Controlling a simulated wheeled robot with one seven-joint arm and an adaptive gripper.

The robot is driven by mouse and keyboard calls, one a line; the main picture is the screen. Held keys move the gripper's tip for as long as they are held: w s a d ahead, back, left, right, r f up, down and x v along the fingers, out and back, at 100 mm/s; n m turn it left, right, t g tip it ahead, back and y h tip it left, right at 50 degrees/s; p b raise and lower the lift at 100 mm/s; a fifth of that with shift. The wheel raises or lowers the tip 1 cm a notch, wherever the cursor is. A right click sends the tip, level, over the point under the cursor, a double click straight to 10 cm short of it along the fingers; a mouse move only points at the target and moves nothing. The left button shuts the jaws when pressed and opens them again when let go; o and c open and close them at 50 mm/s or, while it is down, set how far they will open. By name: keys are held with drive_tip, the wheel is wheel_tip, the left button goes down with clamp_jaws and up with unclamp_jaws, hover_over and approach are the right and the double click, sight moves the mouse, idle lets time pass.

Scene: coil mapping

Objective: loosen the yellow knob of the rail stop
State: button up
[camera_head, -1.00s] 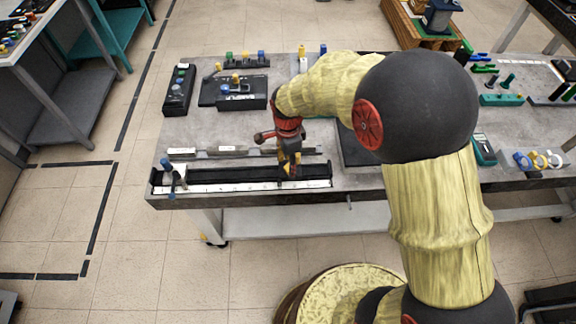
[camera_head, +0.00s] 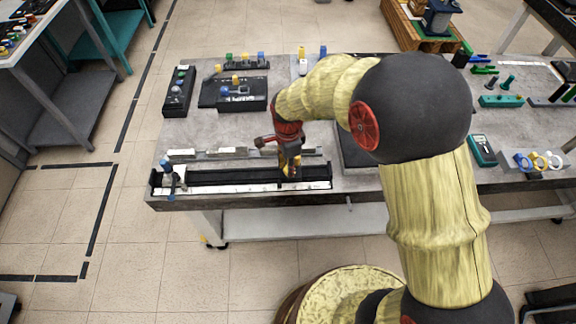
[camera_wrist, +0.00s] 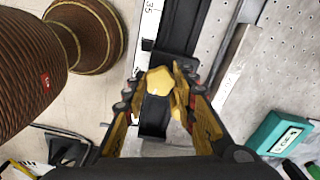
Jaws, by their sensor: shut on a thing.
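The yellow knob (camera_wrist: 160,80) of the rail stop is star-shaped and sits between my gripper's fingertips in the wrist view. My gripper (camera_wrist: 161,90) is shut on it, with one finger on each side. Under the knob is the black body of the rail stop (camera_wrist: 154,116). In the head view my gripper (camera_head: 290,172) points down over the right part of the black rail (camera_head: 225,176), and it hides most of the knob and stop there. A white scale strip (camera_head: 215,189) runs along the rail's front.
Grey bars (camera_head: 222,151) lie behind the rail. A teal meter (camera_head: 482,150) lies to the right. Control boxes (camera_head: 240,95) stand at the back of the table.

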drive_tip(key=shift+c, duration=1.3)
drive_tip(key=n+p, duration=0.3)
drive_tip(key=n, duration=0.2)
drive_tip(key=shift+s+r+n, duration=0.1)
drive_tip(key=shift+n, duration=0.3)
drive_tip(key=n+p, duration=0.1)
drive_tip(key=n, duration=0.2)
drive_tip(key=shift+d+n, duration=0.1)
drive_tip(key=shift+n, duration=0.2)
drive_tip(key=n+p, duration=0.1)
drive_tip(key=n, duration=0.2)
drive_tip(key=shift+d+n, duration=0.1)
drive_tip(key=shift+n, duration=0.2)
drive_tip(key=n+p, duration=0.1)
drive_tip(key=n, duration=0.3)
drive_tip(key=shift+d+n+p, duration=0.1)
drive_tip(key=shift+n+p, duration=0.4)
drive_tip(key=shift+n, duration=1.2)
